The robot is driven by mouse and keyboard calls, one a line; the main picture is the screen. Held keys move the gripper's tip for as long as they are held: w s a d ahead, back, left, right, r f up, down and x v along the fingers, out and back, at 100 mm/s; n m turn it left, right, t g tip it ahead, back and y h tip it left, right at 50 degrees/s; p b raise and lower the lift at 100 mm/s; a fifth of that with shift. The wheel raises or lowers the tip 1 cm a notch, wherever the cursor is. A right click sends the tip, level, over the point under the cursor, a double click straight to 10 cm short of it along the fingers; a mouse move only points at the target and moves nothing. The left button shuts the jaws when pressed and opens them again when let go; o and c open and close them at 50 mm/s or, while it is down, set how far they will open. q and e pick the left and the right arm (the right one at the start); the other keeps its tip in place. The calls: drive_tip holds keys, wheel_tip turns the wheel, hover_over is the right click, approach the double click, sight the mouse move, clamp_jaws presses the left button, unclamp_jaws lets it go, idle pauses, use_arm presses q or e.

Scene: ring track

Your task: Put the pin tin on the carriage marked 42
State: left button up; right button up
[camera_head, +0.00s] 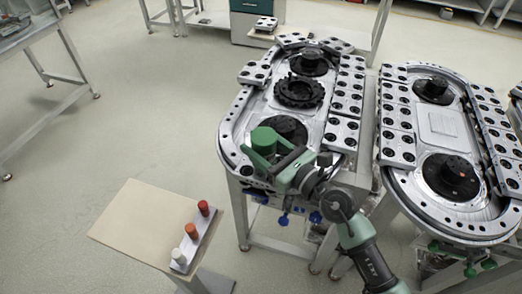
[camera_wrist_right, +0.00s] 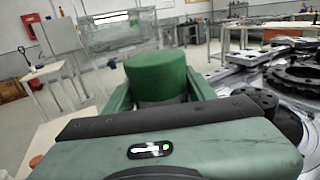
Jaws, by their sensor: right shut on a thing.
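A green cylindrical tin (camera_head: 264,138), which I take to be the pin tin, is upright between the fingers of my right gripper (camera_head: 267,157). The gripper is shut on it. In the right wrist view the tin (camera_wrist_right: 157,76) shows its green top and side between the two green fingers. It is over the near left end of the left ring track (camera_head: 228,150). Carriages with black holes sit along the track, such as one at the left (camera_head: 254,73) and one at the near right (camera_head: 341,134). I cannot read the number 42 on any. My left gripper is not in view.
A second ring track (camera_head: 412,200) stands close at the right. A small beige stand (camera_head: 128,222) at the lower left bears a red (camera_head: 203,208), an orange (camera_head: 191,230) and a white cylinder (camera_head: 178,256). Open floor lies to the left.

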drive_tip(key=shift+f, duration=0.8)
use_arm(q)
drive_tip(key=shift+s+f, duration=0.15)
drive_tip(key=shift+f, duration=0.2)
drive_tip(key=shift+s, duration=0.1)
use_arm(e)
drive_tip(key=shift+f, duration=0.15)
drive_tip(key=o, duration=1.6)
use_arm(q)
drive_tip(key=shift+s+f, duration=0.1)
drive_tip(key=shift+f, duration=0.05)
use_arm(e)
drive_tip(key=shift+o, duration=0.2)
